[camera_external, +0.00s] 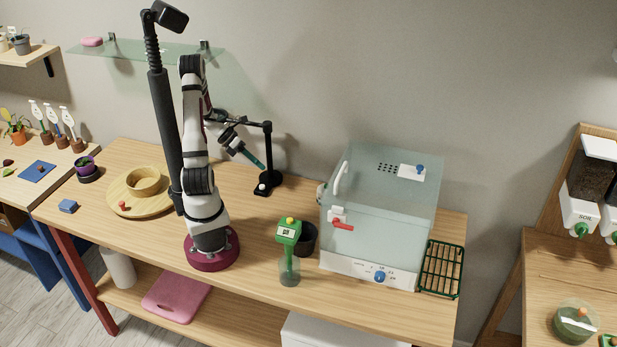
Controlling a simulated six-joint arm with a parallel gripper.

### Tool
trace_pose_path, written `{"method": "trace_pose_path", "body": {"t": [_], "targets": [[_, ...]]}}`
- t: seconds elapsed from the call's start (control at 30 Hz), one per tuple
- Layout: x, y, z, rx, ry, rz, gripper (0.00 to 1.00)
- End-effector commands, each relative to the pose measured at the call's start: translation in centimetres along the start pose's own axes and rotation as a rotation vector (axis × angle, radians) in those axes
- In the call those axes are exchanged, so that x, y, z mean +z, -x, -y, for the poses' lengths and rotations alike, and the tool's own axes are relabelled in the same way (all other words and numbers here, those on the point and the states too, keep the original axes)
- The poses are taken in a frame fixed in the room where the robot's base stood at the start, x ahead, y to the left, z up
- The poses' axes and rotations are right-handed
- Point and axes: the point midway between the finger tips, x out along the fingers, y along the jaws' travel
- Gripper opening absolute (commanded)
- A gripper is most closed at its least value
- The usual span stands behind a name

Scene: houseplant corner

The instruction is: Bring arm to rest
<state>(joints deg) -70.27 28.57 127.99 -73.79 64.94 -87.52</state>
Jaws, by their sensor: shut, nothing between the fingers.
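My arm stands on a dark red round base on the wooden table (300,305). Its links rise upright, then fold over at the top and come down behind. My gripper (229,136) is small and dark in this view, above the back of the table, left of a black stand (268,150). It is shut and empty. A dark tool with a teal shaft (248,154) slants beside the stand. I cannot tell whether the gripper touches the tool or the stand, as they overlap here.
A clear cabinet (385,215) stands right, with a green rack (441,270) beside it. A round wooden board (125,207) with a bowl lies left. A glass shelf (140,53) hangs behind the arm.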

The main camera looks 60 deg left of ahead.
Motion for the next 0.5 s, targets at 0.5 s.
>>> {"method": "trace_pose_path", "body": {"t": [0.5], "targets": [[-6.8,6.5,20.5,1.019,2.491,0.664,0.00]]}}
